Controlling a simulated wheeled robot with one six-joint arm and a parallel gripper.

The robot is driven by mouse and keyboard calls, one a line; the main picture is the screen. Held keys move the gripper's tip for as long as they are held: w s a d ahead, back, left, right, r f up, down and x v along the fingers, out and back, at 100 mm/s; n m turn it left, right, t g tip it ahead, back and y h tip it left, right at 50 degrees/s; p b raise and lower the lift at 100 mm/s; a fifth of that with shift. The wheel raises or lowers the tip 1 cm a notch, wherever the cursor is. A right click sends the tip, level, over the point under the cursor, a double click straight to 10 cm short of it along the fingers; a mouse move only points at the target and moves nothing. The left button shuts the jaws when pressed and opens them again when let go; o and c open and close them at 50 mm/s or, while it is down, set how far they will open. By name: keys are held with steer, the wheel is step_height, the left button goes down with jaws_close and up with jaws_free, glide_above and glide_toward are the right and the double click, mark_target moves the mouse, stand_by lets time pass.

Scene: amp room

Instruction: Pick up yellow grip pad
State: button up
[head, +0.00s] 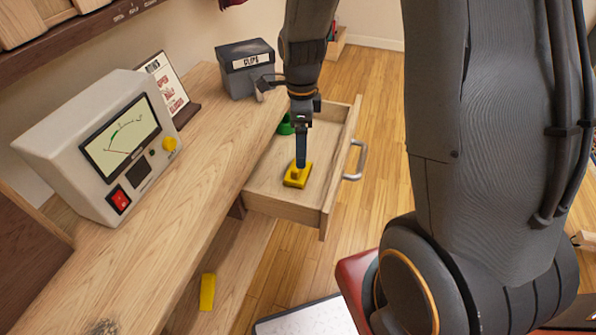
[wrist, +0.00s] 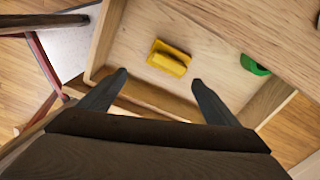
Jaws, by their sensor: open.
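The yellow grip pad (head: 297,177) lies flat in the open drawer (head: 263,172), a flat piece with a raised block on top. In the wrist view the pad (wrist: 169,58) lies on the drawer floor beyond my fingertips, roughly between their lines. My gripper (wrist: 157,78) is open and empty, with its two dark fingers spread apart. In the head view my gripper (head: 301,160) points down into the drawer and overlaps the pad's raised part. The gap between them is hard to judge there.
A green object (head: 286,126) sits farther back in the drawer. The drawer walls and metal handle (head: 356,160) surround the space. On the bench stand a meter box (head: 110,140), a sign (head: 168,88) and a clips box (head: 246,68). Another yellow piece (head: 207,291) lies lower down.

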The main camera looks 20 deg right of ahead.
mark_target(295, 178)
steer(key=w+f+m, duration=0.2)
steer(key=m, duration=0.1)
steer(key=shift+f, duration=0.1)
steer(key=shift+f+m, duration=0.25)
steer(key=shift+m, duration=0.05)
steer(key=shift+f+p, duration=0.4)
steer(key=shift+f, duration=3.25)
steer(key=shift+c, duration=0.4)
steer(key=c, duration=1.1)
